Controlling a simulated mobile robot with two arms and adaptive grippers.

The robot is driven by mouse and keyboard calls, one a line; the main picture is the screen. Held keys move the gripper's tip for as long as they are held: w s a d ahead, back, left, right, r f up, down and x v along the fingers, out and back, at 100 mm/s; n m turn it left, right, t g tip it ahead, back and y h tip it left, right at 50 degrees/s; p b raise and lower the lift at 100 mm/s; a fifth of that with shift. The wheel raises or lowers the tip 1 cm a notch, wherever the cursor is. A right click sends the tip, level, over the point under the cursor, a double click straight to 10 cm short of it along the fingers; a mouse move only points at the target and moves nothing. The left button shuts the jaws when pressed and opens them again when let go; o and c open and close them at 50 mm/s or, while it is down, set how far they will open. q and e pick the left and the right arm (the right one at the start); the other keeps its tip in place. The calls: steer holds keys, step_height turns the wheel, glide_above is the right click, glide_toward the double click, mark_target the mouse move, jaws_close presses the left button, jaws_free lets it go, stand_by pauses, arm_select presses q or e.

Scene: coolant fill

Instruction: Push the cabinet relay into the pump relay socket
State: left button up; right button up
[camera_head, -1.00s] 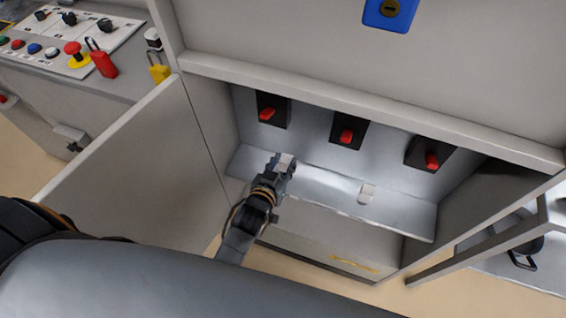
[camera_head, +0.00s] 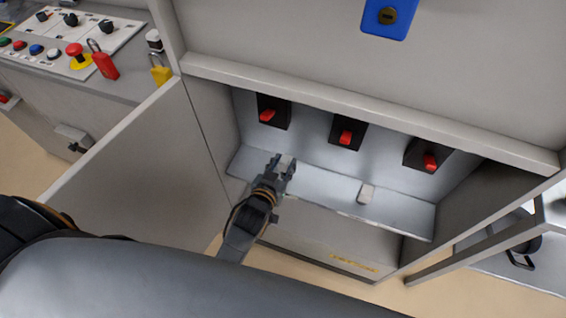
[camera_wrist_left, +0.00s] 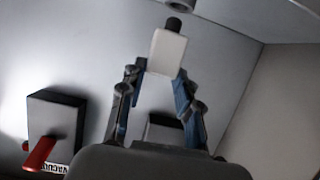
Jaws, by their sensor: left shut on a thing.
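My left gripper (camera_head: 283,166) reaches into the open cabinet at its left end, above the shelf. It is shut on a small pale block, the relay (camera_head: 287,160). In the left wrist view the relay (camera_wrist_left: 167,52) sits between the fingertips of my left gripper (camera_wrist_left: 157,75), with a dark round thing just beyond its far end. I cannot tell whether the two touch. I cannot make out a label that marks the pump relay socket. My right gripper is not in view.
Three black switches with red levers line the cabinet's back wall: left (camera_head: 267,115), middle (camera_head: 346,137) and right (camera_head: 430,161). Another pale block (camera_head: 366,193) is on the shelf (camera_head: 400,212). The open cabinet door (camera_head: 130,150) stands left of my arm.

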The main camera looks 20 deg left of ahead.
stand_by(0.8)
arm_select(q)
steer(key=shift+f+b, duration=0.8)
steer(key=shift+f, duration=0.6)
steer(key=o, duration=1.2)
steer(key=shift+s, duration=0.1)
steer(key=v, duration=1.1)
steer(key=shift+s+r, duration=0.15)
steer(key=shift+s, duration=0.25)
